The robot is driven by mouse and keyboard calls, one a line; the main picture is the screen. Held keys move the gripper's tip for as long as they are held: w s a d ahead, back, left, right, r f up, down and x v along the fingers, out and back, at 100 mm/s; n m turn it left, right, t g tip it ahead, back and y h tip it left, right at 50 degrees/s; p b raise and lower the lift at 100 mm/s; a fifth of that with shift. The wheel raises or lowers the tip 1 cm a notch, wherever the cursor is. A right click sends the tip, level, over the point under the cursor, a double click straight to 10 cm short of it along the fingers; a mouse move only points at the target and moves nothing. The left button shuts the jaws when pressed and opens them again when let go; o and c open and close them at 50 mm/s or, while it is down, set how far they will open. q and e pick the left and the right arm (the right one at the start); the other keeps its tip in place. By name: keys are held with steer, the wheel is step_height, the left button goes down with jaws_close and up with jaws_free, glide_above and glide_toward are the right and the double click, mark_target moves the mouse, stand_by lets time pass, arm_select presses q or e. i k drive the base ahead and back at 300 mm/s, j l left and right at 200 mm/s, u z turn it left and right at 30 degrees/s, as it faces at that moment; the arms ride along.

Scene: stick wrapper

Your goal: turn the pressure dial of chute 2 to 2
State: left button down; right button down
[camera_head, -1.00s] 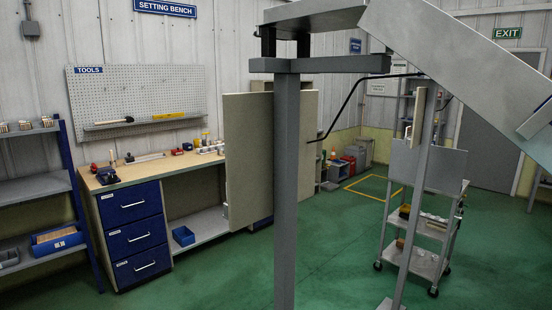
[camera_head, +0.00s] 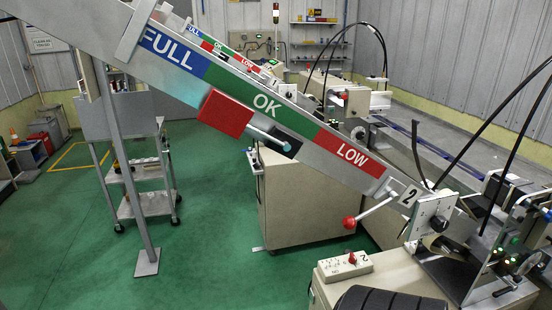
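Chute 2 (camera_head: 372,188) is a grey sloped channel running from upper left down to the right. It carries a "2" plate (camera_head: 409,196) and a blue FULL, green OK and red LOW band. A lever with a red ball (camera_head: 349,222) sits near its lower end. A light plate with a dark round part (camera_head: 437,223) stands there too. Below, a white box (camera_head: 344,268) has a small red knob (camera_head: 352,258) and a "2" mark. Neither gripper is in view.
Chute 1 (camera_head: 282,86) runs behind, with its own bands. A machine with green lights (camera_head: 515,260) and dark cables fills the lower right. A dark ribbed object (camera_head: 390,299) is cut off at the bottom edge. A trolley (camera_head: 142,176) stands left; green floor (camera_head: 200,250) is clear.

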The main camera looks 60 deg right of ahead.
mark_target(439, 224)
steer(key=z, duration=3)
steer(key=l+u, duration=0.3)
steer(key=l, duration=0.15)
steer(key=k, duration=0.05)
